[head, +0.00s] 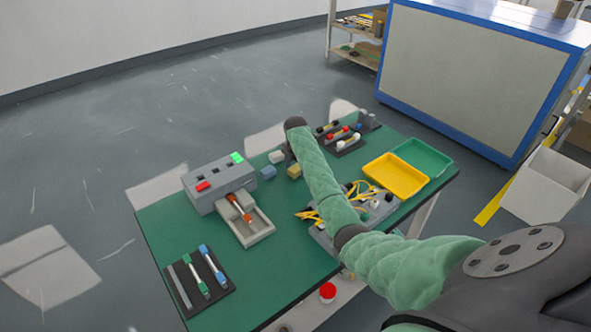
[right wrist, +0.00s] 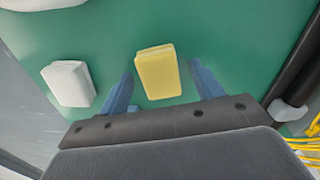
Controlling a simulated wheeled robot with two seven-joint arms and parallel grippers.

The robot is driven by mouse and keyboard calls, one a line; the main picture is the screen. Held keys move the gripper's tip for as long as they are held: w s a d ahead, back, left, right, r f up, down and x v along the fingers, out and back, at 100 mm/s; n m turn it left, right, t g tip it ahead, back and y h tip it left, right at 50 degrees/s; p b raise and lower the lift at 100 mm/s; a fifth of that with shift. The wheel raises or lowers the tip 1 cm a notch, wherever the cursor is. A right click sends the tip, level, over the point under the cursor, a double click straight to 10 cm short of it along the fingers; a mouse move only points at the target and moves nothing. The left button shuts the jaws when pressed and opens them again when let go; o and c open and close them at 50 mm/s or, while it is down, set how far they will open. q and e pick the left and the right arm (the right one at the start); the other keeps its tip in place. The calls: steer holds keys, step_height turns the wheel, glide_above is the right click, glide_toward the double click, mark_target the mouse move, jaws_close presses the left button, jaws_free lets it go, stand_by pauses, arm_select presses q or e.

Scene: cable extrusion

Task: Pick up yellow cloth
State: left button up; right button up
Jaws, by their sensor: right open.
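The yellow cloth (head: 294,171), a small block-like folded piece, lies on the green table (head: 160,235) beside the upper end of my right arm. In the right wrist view the yellow cloth (right wrist: 158,76) sits between the two blue-grey fingers of my right gripper (right wrist: 161,72), with green showing on both sides of it. The right gripper is open and holds nothing. In the head view the right gripper is mostly hidden behind its own arm. My left gripper is not in view.
A white block (head: 276,157) and a blue block (head: 268,173) lie close to the yellow cloth. A grey button box (head: 215,185) stands to the left. Yellow cables (head: 305,214) on a grey fixture are nearby. Yellow (head: 390,180) and green (head: 425,157) trays are at the right.

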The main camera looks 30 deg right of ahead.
steer(key=shift+f, duration=0.2)
steer(key=shift+c, duration=0.4)
steer(key=c, duration=1)
steer(key=shift+o, duration=0.2)
steer(key=shift+r, duration=0.15)
